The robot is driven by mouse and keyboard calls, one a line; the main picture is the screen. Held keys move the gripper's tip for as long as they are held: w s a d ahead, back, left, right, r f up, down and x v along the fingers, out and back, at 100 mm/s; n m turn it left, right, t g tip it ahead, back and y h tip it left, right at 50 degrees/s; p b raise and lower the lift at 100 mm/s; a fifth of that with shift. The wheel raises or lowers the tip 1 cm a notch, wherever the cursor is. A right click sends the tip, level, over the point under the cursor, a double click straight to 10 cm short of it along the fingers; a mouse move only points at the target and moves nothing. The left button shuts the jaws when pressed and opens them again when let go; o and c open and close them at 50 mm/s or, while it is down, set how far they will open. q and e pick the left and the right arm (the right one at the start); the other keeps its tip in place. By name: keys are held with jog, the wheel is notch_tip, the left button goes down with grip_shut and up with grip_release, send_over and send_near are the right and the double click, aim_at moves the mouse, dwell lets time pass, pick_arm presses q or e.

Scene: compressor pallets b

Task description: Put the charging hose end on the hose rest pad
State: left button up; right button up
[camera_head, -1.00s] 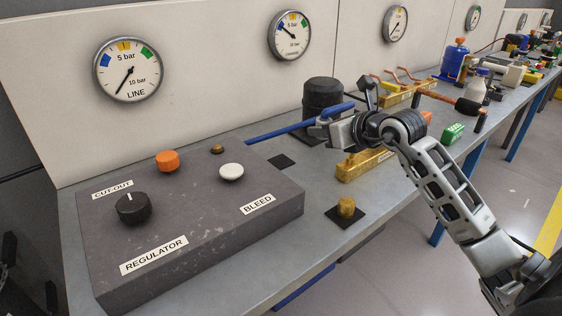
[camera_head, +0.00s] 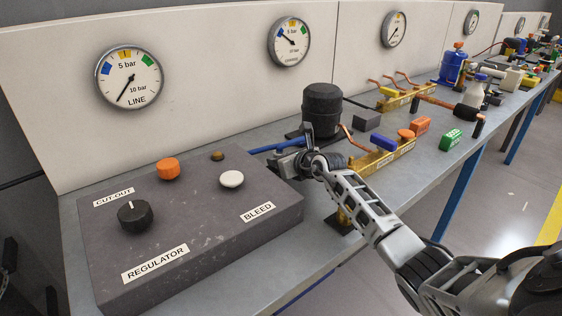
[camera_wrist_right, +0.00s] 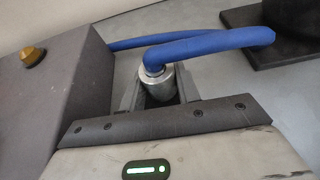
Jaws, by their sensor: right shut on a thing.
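The charging hose is blue and runs from behind the dark regulator box to my right gripper (camera_head: 284,163). Its silver metal end (camera_wrist_right: 157,82) sits between my right fingers (camera_wrist_right: 158,94) in the wrist view, and the gripper is shut on it. The blue hose (camera_wrist_right: 205,47) bends up out of this end and back over. In the head view the gripper is low, beside the right rear corner of the box. The dark pad seen there earlier is now hidden by the gripper, and I cannot tell whether the hose end touches it. My left gripper is not in view.
The regulator box (camera_head: 190,225) with knobs stands close left of the gripper. A black compressor (camera_head: 322,110) stands behind it on a dark base (camera_wrist_right: 275,35). A brass manifold (camera_head: 385,165) lies to the right. A second dark pad (camera_head: 338,223) is partly behind my arm.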

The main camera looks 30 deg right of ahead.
jog(key=shift+f, duration=0.25)
